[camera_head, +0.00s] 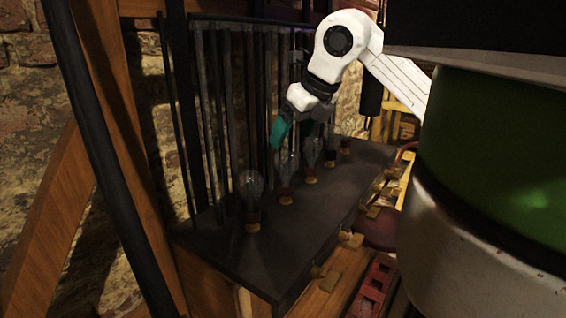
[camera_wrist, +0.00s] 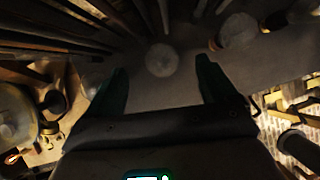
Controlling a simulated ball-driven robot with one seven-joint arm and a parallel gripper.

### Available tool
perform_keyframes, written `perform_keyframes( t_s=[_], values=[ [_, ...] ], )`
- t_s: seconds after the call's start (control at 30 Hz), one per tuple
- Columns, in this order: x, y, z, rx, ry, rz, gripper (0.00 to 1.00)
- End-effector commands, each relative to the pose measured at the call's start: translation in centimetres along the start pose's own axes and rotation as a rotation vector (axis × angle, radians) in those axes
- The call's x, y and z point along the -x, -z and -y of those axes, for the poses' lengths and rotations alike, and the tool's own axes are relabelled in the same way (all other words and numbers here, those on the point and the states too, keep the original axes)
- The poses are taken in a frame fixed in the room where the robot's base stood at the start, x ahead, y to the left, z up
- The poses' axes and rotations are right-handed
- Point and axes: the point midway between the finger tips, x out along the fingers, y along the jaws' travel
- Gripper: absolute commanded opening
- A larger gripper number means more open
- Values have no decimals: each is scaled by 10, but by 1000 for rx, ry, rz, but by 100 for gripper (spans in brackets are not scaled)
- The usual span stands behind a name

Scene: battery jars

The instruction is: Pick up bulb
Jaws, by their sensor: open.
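Several clear glass bulbs stand upright in brass-coloured sockets in a row on a dark shelf (camera_head: 225,252). The nearest bulb (camera_head: 250,186) is at the left of the row, and another bulb (camera_head: 286,166) stands behind it. Farther along, a bulb (camera_head: 311,152) is close below my gripper (camera_head: 297,138), whose teal finger points down. In the wrist view, my gripper (camera_wrist: 162,66) is open, with one finger on each side of a round, pale bulb (camera_wrist: 162,59). The bulb shows between the fingertips, not gripped. I cannot tell its exact distance from the fingers.
Several dark vertical rods (camera_head: 225,110) stand along the back of the shelf, close to my gripper. Another pale bulb (camera_wrist: 237,31) is to the right in the wrist view. A large green and white cylinder (camera_head: 490,190) fills the right foreground. A wooden post (camera_head: 115,110) stands at left.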

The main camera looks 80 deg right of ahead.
Motion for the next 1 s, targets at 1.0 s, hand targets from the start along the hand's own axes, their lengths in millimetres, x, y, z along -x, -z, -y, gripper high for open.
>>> perform_keyframes(
  t_s=[1.0],
  values=[
    [-74,2,0,0,0,0,80]
  ],
)
